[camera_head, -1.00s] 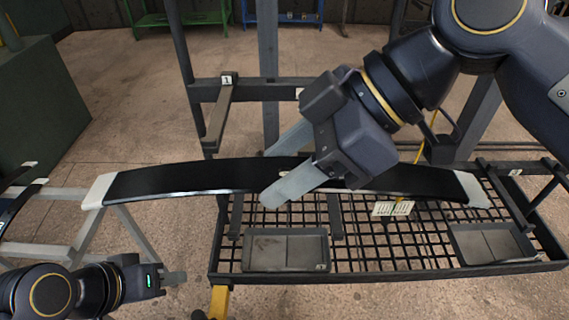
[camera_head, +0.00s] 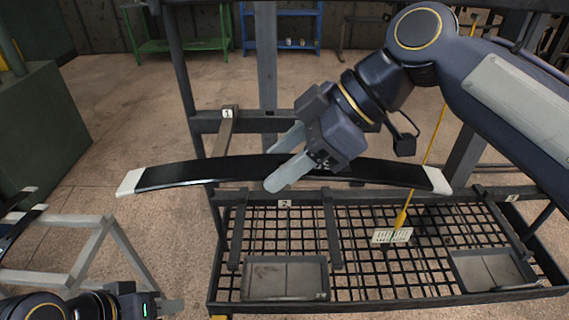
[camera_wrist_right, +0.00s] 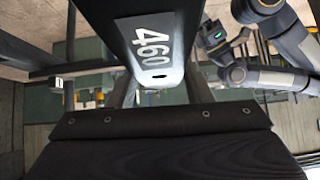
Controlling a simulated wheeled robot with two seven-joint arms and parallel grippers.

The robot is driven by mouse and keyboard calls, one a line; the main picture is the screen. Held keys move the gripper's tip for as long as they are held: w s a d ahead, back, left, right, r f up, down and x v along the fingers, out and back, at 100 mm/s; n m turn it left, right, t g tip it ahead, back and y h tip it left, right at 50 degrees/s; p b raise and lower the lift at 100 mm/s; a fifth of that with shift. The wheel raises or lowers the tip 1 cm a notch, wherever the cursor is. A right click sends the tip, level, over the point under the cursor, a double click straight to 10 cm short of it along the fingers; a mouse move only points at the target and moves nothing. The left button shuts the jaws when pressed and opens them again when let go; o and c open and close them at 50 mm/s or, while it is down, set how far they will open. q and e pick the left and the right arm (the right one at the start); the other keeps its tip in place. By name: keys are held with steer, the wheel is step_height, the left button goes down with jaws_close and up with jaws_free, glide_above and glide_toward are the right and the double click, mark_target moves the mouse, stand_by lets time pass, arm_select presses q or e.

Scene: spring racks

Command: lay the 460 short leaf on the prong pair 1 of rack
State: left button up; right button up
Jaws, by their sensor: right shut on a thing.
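The 460 short leaf (camera_head: 210,172) is a long, dark, slightly curved strip with white ends, lying roughly level across the head view. My right gripper (camera_head: 282,160) is shut on it near its middle. The right wrist view shows the leaf (camera_wrist_right: 187,22) with a "460" label. The rack (camera_head: 275,197) stands behind and below. One prong of pair 1 (camera_head: 223,138), by a "1" label, shows behind the leaf; my right gripper hides the area where its partner could be. The leaf's left part crosses in front of this prong. My left gripper (camera_head: 172,306) is low at the left, apart from the leaf.
Open floor lies beyond the rack.

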steer(key=w+f, duration=0.2)
steer(key=w, duration=0.4)
steer(key=shift+f, duration=0.35)
steer(key=shift+w, duration=0.1)
stand_by(0.4)
steer(key=o, duration=1.4)
steer(key=shift+c, duration=0.2)
steer(key=shift+o, duration=0.2)
steer(key=shift+f, duration=0.3)
steer(key=v, duration=0.8)
steer(key=shift+r, duration=0.1)
